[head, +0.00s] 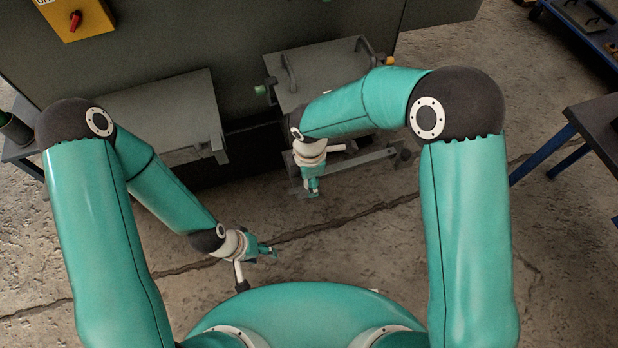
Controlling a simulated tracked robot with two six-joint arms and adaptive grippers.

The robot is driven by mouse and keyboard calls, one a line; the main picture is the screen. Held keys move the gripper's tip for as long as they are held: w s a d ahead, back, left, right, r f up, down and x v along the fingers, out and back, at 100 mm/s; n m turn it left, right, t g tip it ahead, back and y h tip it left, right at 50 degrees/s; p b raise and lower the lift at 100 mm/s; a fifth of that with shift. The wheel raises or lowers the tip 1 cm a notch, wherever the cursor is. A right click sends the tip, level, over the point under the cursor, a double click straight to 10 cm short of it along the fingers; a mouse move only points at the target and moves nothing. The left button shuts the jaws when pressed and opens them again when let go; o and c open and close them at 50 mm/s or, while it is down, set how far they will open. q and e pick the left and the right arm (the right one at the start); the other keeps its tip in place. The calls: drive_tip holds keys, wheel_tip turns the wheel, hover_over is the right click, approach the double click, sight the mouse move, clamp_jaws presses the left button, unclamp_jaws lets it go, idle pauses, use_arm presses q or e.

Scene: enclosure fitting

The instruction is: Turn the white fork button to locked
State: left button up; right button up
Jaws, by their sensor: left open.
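I cannot make out a white fork button in the head view; it may be hidden or too small to tell. My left gripper (270,252) is open and empty above the bare floor, low in the middle of the picture, apart from the cabinet. My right gripper (312,190) hangs in front of the right grey box (310,70), pointing down. It is too small to tell whether its jaws are open or shut. My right forearm covers part of that box's front.
A dark cabinet (230,40) stands at the back. A left grey box (165,115) projects from it. A yellow panel with a red knob (75,20) is at the upper left. A table (600,120) stands at right. Cracked floor lies open in front.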

clamp_jaws()
